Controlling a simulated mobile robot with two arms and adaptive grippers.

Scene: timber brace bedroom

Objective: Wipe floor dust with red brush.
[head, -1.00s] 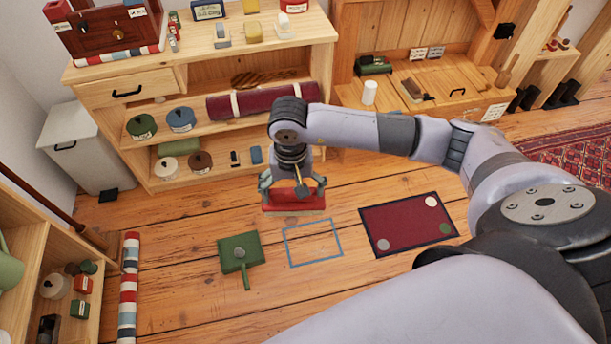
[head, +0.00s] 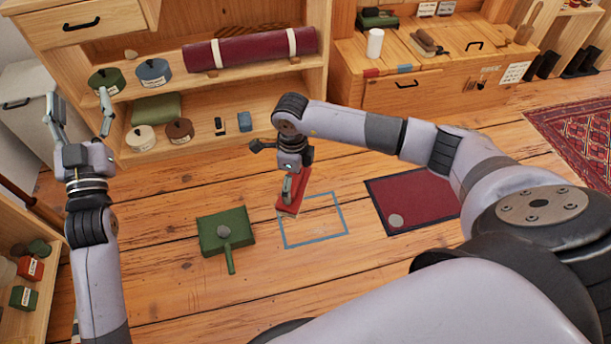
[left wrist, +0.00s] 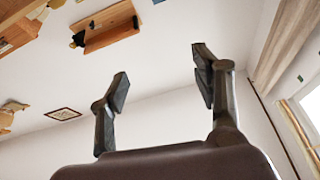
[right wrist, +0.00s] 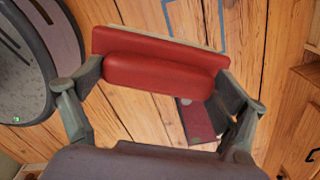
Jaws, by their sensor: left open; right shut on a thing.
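The red brush (head: 291,196) is in my right gripper (head: 293,178), low over the floor at the left edge of a blue outlined rectangle (head: 285,234). I cannot tell whether its bristles touch the boards. In the right wrist view the brush (right wrist: 160,68) spans the two fingers, which are shut on it. Faint pale specks, perhaps dust (head: 322,229), show inside the blue outline. A green dustpan (head: 238,222) lies on the floor left of the outline. My left gripper (head: 78,100) is raised, open and empty at the left; the left wrist view shows its fingers (left wrist: 160,85) spread.
A dark red mat (head: 425,190) with a grey disc lies right of the outline, partly behind my right arm. A wooden shelf (head: 218,85) and a wooden chest (head: 385,95) stand behind. A low shelf (head: 45,315) is at the left. Floor around the dustpan is clear.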

